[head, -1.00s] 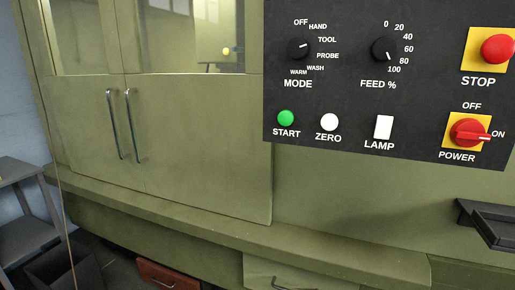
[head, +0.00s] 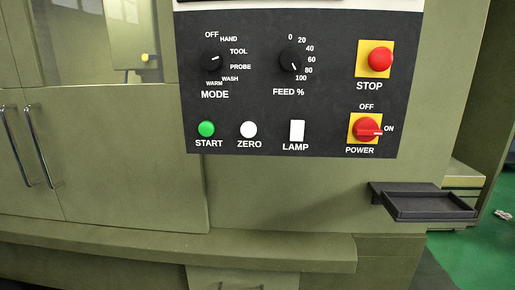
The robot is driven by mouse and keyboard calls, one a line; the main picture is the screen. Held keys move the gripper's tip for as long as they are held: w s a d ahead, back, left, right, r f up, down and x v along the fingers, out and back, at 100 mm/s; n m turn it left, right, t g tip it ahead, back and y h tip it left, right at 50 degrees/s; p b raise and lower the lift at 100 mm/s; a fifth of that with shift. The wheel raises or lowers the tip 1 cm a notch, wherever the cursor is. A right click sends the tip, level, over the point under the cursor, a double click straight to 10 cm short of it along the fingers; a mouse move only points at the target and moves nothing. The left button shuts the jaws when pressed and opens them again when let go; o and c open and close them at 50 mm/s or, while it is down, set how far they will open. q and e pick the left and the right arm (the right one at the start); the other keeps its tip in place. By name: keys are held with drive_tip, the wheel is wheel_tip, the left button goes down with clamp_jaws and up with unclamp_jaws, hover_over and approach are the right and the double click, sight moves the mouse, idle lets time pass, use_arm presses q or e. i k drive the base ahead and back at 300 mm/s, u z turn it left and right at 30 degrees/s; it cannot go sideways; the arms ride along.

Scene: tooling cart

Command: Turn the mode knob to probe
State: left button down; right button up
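The mode knob (head: 211,61) is a round black knob at the upper left of the dark control panel (head: 330,100). Its labels run clockwise OFF, HAND, TOOL, PROBE, WASH and WARM. The knob's white mark points right and slightly up, towards TOOL. The PROBE label (head: 240,67) sits to the right and a little below the knob. Neither of my grippers shows in the head view.
The feed knob (head: 292,61) is right of the mode knob. Below are the green START button (head: 206,129), white ZERO button (head: 249,130) and LAMP switch (head: 297,130). The red STOP button (head: 380,59) and POWER switch (head: 366,129) are at right. A dark tray (head: 430,206) juts out lower right.

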sight(210, 60)
drive_tip(key=k, duration=1.25)
drive_tip(key=z, duration=0.75)
drive_tip(key=i, duration=0.8)
